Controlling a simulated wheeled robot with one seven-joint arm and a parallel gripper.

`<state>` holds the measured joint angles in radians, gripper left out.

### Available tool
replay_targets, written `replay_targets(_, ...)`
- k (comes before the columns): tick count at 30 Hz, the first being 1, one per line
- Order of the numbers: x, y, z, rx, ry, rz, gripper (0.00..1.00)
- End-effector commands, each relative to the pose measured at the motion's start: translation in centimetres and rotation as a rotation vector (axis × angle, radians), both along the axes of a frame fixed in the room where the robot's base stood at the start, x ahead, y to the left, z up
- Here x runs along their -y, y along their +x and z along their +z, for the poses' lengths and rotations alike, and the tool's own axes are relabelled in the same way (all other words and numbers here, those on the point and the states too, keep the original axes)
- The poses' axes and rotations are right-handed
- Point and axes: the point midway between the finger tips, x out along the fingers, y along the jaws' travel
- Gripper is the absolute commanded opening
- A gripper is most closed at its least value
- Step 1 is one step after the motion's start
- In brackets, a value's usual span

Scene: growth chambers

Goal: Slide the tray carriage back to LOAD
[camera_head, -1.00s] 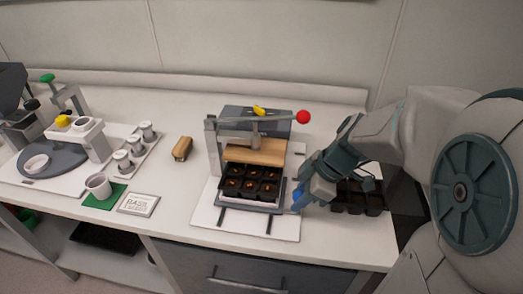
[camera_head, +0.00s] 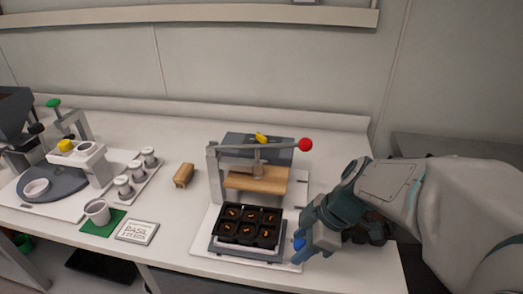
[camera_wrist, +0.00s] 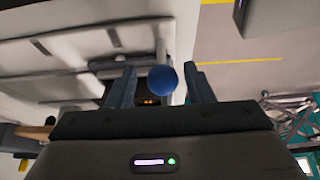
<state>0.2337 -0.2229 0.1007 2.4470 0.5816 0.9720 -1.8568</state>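The tray carriage (camera_head: 218,249) is a dark grey plate on rails at the front of the press base. It bears a black cell tray (camera_head: 249,238) with several soil-filled cells, each with a small orange-brown thing. The carriage stands forward of the press's wooden plate (camera_head: 256,180). A blue ball knob (camera_head: 299,244) shows at the carriage's right side. My gripper (camera_head: 302,246) is at this knob. In the wrist view the knob (camera_wrist: 162,80) sits between my two fingers (camera_wrist: 161,88), with a gap visible on each side. No LOAD mark is readable.
A dark tray (camera_head: 368,234) lies behind my gripper at the right. A wooden block (camera_head: 184,175), a cup (camera_head: 97,211) on a green mat and a basil card (camera_head: 137,231) stand left.

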Motion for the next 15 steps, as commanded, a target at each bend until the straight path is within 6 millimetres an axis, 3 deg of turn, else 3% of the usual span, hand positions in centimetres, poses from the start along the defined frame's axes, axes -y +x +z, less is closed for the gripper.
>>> replay_targets(8,0.0,0.0,0.3,0.000,0.000,0.000,0.47)
replay_targets(15,0.0,0.0,2.5,0.002,-0.001,0.001,0.47)
